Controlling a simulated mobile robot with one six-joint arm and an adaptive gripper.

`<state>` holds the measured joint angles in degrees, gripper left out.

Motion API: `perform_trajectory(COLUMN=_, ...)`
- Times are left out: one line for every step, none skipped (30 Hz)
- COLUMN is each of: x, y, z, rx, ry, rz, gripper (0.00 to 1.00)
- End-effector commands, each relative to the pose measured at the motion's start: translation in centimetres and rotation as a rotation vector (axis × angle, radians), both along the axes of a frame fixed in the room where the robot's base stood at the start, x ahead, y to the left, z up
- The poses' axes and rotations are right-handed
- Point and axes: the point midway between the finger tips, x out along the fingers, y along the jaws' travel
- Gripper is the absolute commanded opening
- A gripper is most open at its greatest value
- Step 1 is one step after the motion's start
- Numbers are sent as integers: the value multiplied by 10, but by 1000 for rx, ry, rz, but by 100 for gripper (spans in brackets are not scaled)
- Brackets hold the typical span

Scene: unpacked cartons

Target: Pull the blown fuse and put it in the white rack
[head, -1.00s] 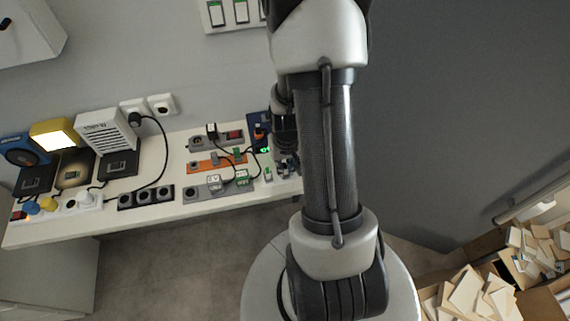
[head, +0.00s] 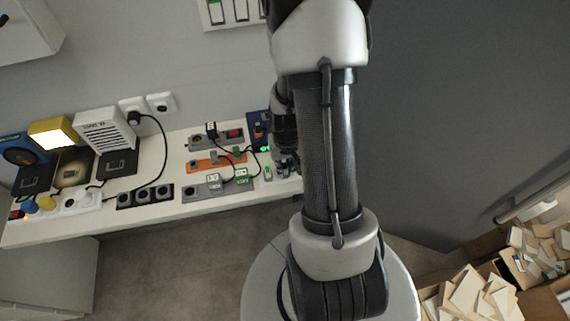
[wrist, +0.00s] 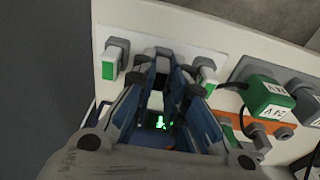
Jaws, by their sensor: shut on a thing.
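The white rack (wrist: 185,42) is a pale plate at the top of the wrist view. One fuse (wrist: 112,62), with a grey end and a white and green body, stands at its left. A similar fuse (wrist: 205,78) stands at its right. My gripper (wrist: 162,66) is between these two, shut on a small fuse-like piece with a grey end; the fingers hide most of it. I cannot tell whether the piece touches the rack. In the head view my arm hides most of the gripper (head: 285,163). A blue panel (head: 257,125) with a green light stands just behind.
A green plug (wrist: 268,95) with a cable sits close right of the rack in the wrist view. Power strips, an orange strip (head: 205,165) and cables crowd the white bench (head: 100,225) to the left. A dark grey wall is at right. Filled cartons (head: 470,295) stand lower right.

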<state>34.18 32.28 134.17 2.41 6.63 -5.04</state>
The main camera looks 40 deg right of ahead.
Motion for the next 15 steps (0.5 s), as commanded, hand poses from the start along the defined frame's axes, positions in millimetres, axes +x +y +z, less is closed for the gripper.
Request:
perform_trajectory(x=0, y=0, z=0, rx=0, ry=0, rz=0, gripper=0)
perform_trajectory(x=0, y=0, z=0, rx=0, ry=0, rz=0, gripper=0)
perform_trajectory(x=0, y=0, z=0, rx=0, ry=0, rz=0, gripper=0)
perform_trajectory(x=0, y=0, z=0, rx=0, ry=0, rz=0, gripper=0)
perform_trajectory(x=0, y=0, z=0, rx=0, ry=0, rz=0, gripper=14)
perform_trajectory(x=0, y=0, z=0, rx=0, ry=0, rz=0, gripper=17)
perform_trajectory(x=0, y=0, z=0, rx=0, ry=0, rz=0, gripper=19)
perform_trajectory(x=0, y=0, z=0, rx=0, ry=0, rz=0, gripper=21)
perform_trajectory(x=0, y=0, z=0, rx=0, ry=0, rz=0, gripper=23)
perform_trajectory(x=0, y=0, z=0, rx=0, ry=0, rz=0, gripper=25)
perform_trajectory(x=0, y=0, z=0, rx=0, ry=0, rz=0, gripper=27)
perform_trajectory(x=0, y=0, z=0, rx=0, ry=0, rz=0, gripper=30)
perform_trajectory(x=0, y=0, z=0, rx=0, ry=0, rz=0, gripper=32)
perform_trajectory(x=0, y=0, z=0, rx=0, ry=0, rz=0, gripper=34)
perform_trajectory(x=0, y=0, z=0, rx=0, ry=0, rz=0, gripper=36)
